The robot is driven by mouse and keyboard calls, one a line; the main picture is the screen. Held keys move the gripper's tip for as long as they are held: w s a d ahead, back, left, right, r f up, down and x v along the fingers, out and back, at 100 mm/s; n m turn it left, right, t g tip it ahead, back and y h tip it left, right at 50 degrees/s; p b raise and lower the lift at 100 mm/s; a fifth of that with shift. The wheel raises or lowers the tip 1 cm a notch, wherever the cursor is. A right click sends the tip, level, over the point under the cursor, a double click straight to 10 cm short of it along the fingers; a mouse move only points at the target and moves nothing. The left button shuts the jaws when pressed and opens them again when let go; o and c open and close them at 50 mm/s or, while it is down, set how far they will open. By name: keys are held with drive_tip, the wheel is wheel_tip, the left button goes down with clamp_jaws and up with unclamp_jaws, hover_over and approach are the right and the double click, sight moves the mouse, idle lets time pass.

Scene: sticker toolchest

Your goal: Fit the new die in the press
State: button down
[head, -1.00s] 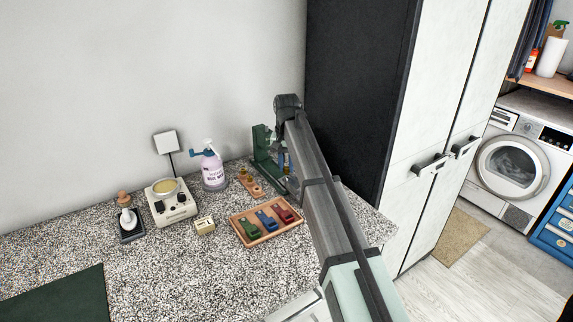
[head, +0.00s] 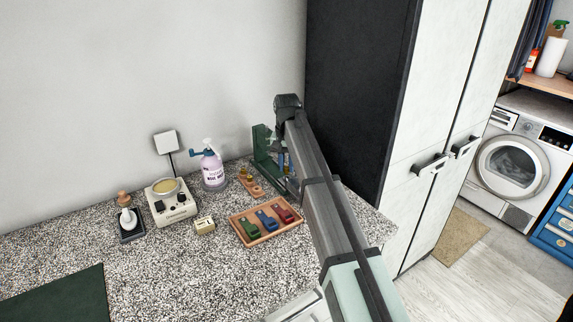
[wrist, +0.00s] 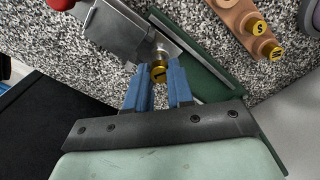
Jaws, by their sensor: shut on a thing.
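The green press (head: 262,146) stands at the right end of the counter, partly behind my arm. In the wrist view its green base (wrist: 213,84) and a grey metal part (wrist: 118,24) show. My gripper (wrist: 158,80), with blue fingers, is shut on a small brass die (wrist: 159,73) with a dark mark on its end. The die is beside a silvery round part of the press (wrist: 160,50); I cannot tell whether it is seated there. A wooden die holder (wrist: 236,14) carries brass dies marked S (wrist: 259,27) and M (wrist: 273,51).
A wooden tray (head: 250,241) with green, blue and red pieces lies in front of the press. A tall dark cabinet side (head: 350,90) rises behind my arm.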

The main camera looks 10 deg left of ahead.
sight(287, 167)
drive_tip(key=shift+f, duration=1.1)
drive_tip(key=c, duration=0.9)
unclamp_jaws()
wheel_tip(287, 167, up, 14)
drive_tip(key=shift+f, duration=0.1)
